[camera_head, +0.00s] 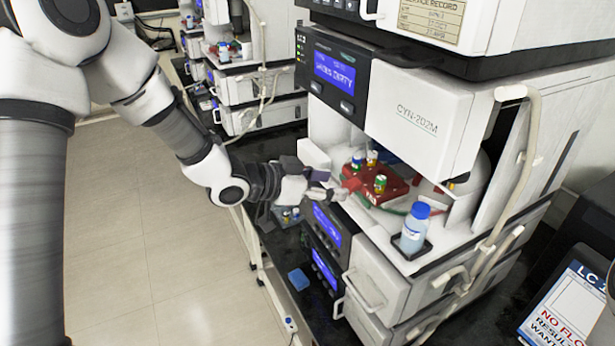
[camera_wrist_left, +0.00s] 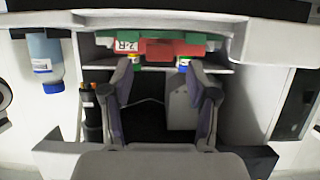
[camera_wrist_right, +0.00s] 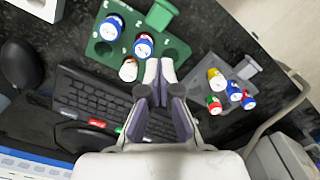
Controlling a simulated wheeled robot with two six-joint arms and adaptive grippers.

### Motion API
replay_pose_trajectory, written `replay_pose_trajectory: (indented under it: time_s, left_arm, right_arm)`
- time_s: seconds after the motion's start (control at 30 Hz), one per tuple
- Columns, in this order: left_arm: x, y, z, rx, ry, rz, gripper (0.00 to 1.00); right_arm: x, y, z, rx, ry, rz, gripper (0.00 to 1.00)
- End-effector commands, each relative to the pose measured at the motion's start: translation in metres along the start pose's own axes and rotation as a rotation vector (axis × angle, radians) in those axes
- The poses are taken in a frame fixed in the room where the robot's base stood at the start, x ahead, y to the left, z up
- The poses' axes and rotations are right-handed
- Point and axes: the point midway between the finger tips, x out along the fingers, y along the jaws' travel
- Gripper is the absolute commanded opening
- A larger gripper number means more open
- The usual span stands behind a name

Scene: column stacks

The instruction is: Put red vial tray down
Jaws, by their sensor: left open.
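The red vial tray (camera_head: 392,192) rests on the white ledge inside the open bay of the analyzer stack, with three capped vials (camera_head: 380,184) visible in it. Its handle points toward my left gripper (camera_head: 332,188), which is open at the front of the bay, close to the handle. In the left wrist view the red tray (camera_wrist_left: 160,48) shows beyond the open fingers (camera_wrist_left: 158,88), with nothing between them. My right gripper (camera_wrist_right: 159,72) shows only in its own wrist view, shut and empty above a dark bench.
A blue-capped bottle (camera_head: 414,230) stands right of the red tray. Below my right gripper are a green tray (camera_wrist_right: 103,50) and a grey tray (camera_wrist_right: 215,60), both with vials, and a keyboard (camera_wrist_right: 92,108). Another instrument stack (camera_head: 262,115) stands behind.

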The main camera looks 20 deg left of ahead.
Motion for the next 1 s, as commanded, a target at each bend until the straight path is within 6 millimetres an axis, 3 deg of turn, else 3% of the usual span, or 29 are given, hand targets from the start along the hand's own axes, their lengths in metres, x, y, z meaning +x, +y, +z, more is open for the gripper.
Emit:
replay_pose_trajectory:
  time_s: [0.03,0.1,0.3,0.57,0.67,0.77,0.87,0.9,1.0]
  left_arm:
    - [-0.018,0.000,-0.008,-0.010,0.008,0.000,0.59]
    - [-0.036,-0.001,-0.008,-0.009,0.007,-0.002,0.59]
    - [-0.069,-0.001,-0.005,-0.006,0.006,-0.002,0.59]
    - [-0.077,0.001,0.001,-0.002,-0.001,0.003,0.59]
    - [-0.069,0.005,0.022,-0.048,-0.056,-0.001,0.59]
    - [-0.051,0.020,0.089,-0.192,-0.228,-0.027,0.59]
    - [-0.046,0.051,0.192,-0.380,-0.491,-0.098,0.59]
    - [-0.051,0.068,0.235,-0.447,-0.603,-0.139,0.59]
    - [-0.080,0.111,0.327,-0.563,-0.860,-0.252,0.59]
  right_arm:
    - [-0.013,0.000,0.000,0.000,0.000,0.000,0.00]
    - [-0.020,0.000,0.000,0.000,0.000,0.000,0.00]
    - [-0.033,0.000,0.000,0.000,0.000,0.000,0.00]
    - [-0.034,0.000,0.000,0.000,0.000,0.000,0.00]
    - [-0.034,0.000,0.000,0.000,0.000,0.000,0.00]
    - [-0.034,0.000,0.000,0.000,0.000,0.000,0.00]
    - [-0.034,0.000,0.000,0.000,0.000,0.000,0.00]
    - [-0.034,0.000,0.000,0.000,0.000,0.000,0.00]
    - [-0.034,0.000,0.000,0.000,0.000,0.000,0.00]
